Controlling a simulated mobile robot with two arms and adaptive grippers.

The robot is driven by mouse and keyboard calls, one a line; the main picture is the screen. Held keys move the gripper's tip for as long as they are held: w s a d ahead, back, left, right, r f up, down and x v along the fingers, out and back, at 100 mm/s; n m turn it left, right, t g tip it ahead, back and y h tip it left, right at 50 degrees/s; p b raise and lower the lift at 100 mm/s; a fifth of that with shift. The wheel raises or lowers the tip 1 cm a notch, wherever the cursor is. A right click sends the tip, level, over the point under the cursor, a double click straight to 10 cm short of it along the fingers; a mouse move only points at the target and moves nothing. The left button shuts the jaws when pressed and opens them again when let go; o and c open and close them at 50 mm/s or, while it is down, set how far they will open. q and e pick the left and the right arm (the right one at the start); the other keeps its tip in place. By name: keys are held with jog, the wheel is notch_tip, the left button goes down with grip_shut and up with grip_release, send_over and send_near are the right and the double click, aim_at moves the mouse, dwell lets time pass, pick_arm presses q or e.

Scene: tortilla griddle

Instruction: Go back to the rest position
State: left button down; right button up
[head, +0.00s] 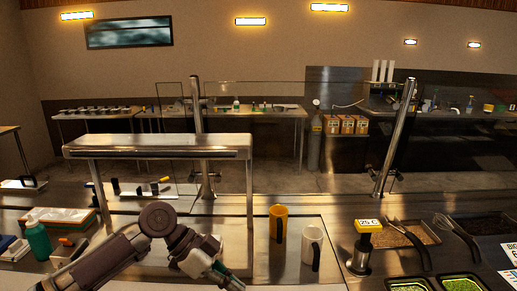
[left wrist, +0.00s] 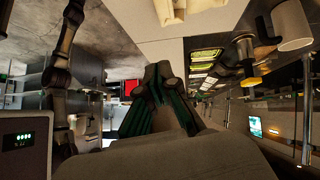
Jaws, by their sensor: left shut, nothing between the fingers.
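My left arm comes in from the lower left in the head view and bends at a dark round joint. My left gripper (head: 228,279) is at the bottom edge of that view, above the steel counter (head: 150,272) and left of the mugs. In the left wrist view the dark and green fingers of my left gripper (left wrist: 160,78) are closed together with nothing between them. My right gripper is not in view.
A yellow mug (head: 278,223) and a white mug (head: 313,246) stand on the counter. A steel shelf (head: 160,140) rises behind my arm. A green bottle (head: 38,239) stands at left.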

pick_arm(q)
jog(key=s+d+f+n+t, duration=0.1)
jog(key=s+f, duration=0.3)
jog(key=f, duration=0.1)
jog(key=s+d+f+n+t+y, duration=0.1)
jog(key=s+f+n, duration=0.1)
jog(key=s+f, duration=0.2)
jog(key=s+f+n+t, duration=0.1)
jog(key=s+f, duration=0.4)
jog(key=f, duration=0.1)
jog(key=shift+d+f+n, duration=0.4)
jog(key=s+a+f+n+t+y, duration=0.1)
jog(key=s+a+f+n+y, duration=0.3)
jog(key=s+a, duration=0.4)
jog(key=s+a+f+n+t+y, duration=0.1)
jog(key=s+a+n+y, duration=0.4)
jog(key=a, duration=0.5)
notch_tip(320, 180, down, 35)
jog(key=s+n+g+h+b, duration=0.1)
jog(key=s+b, duration=0.2)
jog(key=b, duration=0.3)
jog(key=s+a+f+g+b, duration=0.1)
jog(key=s+a+f+b, duration=0.2)
jog(key=s+f, duration=1.2)
notch_tip(320, 180, down, 2)
jog(key=shift+s+f+b, duration=0.15)
jog(key=shift+f+b, duration=0.1)
jog(key=shift+b, duration=0.25)
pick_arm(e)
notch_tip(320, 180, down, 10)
